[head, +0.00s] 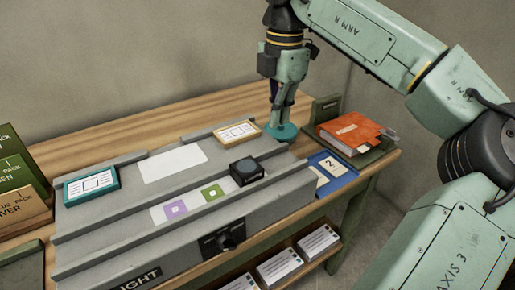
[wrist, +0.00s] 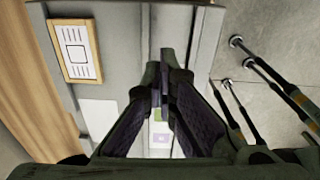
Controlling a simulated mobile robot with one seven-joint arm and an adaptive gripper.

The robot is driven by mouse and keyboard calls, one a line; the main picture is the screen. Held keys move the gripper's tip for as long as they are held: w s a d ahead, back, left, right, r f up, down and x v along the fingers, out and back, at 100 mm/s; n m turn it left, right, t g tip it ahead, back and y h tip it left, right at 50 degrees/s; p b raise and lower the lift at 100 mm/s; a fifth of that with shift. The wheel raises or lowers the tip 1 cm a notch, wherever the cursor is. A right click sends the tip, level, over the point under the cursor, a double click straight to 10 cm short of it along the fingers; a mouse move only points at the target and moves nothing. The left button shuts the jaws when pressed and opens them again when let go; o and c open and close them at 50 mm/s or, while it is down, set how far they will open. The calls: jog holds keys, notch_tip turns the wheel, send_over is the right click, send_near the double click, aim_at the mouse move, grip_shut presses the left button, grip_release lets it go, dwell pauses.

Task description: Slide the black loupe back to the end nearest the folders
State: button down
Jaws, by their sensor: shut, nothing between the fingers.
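The black loupe (head: 246,171) is a dark block with a round top. It sits on the lower track of the grey stepped board (head: 112,222), towards its right end, just right of a green square (head: 213,192). My gripper (head: 273,126) points down near the board's far right end, behind and right of the loupe and apart from it. In the wrist view my gripper's fingers (wrist: 160,62) are together and empty over the board. I cannot make out the loupe there; the fingers may hide it. A red-orange folder-like item (head: 351,132) lies in a green tray at right.
A teal-framed card (head: 91,186) and an orange-framed card (head: 237,131) sit on the board. Green and tan packs (head: 20,205) stand at left. A blue card (head: 332,166) lies right of the board.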

aim_at(266, 167)
jog(key=shift+m, duration=0.3)
jog(key=f, duration=0.3)
jog(key=d+f+p, duration=0.1)
jog(key=f, duration=0.2)
jog(key=f+p, duration=0.1)
jog(key=f, duration=0.2)
jog(key=shift+d+f, duration=0.15)
jog(key=shift+f, duration=0.1)
jog(key=s+a, duration=0.1)
jog(key=s+a+p, duration=0.1)
jog(key=shift+a, duration=0.35)
jog(key=shift+s+a+f, duration=0.1)
jog(key=shift+s+a, duration=0.05)
jog(key=shift+a, duration=0.15)
